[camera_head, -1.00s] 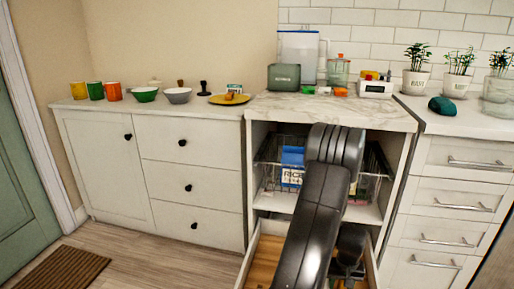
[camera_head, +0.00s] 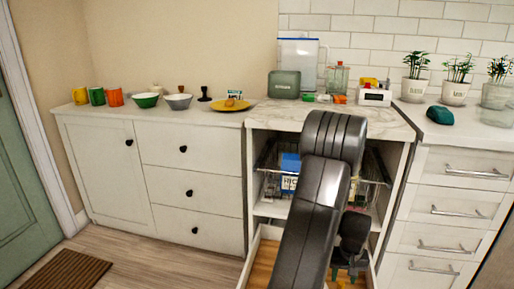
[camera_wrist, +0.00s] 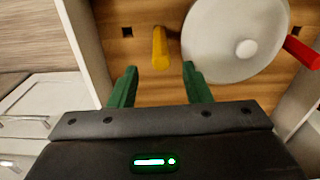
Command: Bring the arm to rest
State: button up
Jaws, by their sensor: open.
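My gripper (camera_wrist: 158,84) is open, with its two green fingers apart and nothing between them. In the wrist view it hangs over an open drawer with a wooden bottom (camera_wrist: 145,20). A yellow handle-like piece (camera_wrist: 160,48) lies just beyond the fingertips. A round white lid with a knob (camera_wrist: 225,40) lies to the right of it, with a red piece (camera_wrist: 302,52) at its right edge. In the head view my black arm reaches down in front of the shelf unit, and the gripper (camera_head: 348,272) shows low over the drawer, partly hidden.
The drawer's left wall (camera_wrist: 88,45) stands close beside the gripper. Above the drawer is a shelf with a wire basket and a blue box (camera_head: 290,163). A marble top (camera_head: 285,115) carries a green canister (camera_head: 284,84) and other items. Floor at left is open.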

aim_at(342, 282)
notch_tip(342, 282, up, 6)
jog(key=shift+f+p, duration=0.1)
jog(key=shift+p, duration=0.8)
notch_tip(342, 282, down, 15)
jog(key=b, duration=0.6)
jog(key=shift+w+r, duration=0.1)
jog(key=shift+r, duration=0.1)
notch_tip(342, 282, up, 3)
jog(key=p, duration=0.2)
jog(key=shift+p, duration=0.3)
notch_tip(342, 282, up, 6)
jog(key=p, duration=0.4)
jog(key=shift+f, duration=0.1)
jog(key=shift+w, duration=0.15)
jog(key=w+a+r, duration=0.3)
jog(key=w+a, duration=0.1)
jog(key=a, duration=0.2)
jog(key=shift+w+a, duration=0.15)
jog(key=shift+w, duration=0.05)
jog(key=shift+r, duration=0.1)
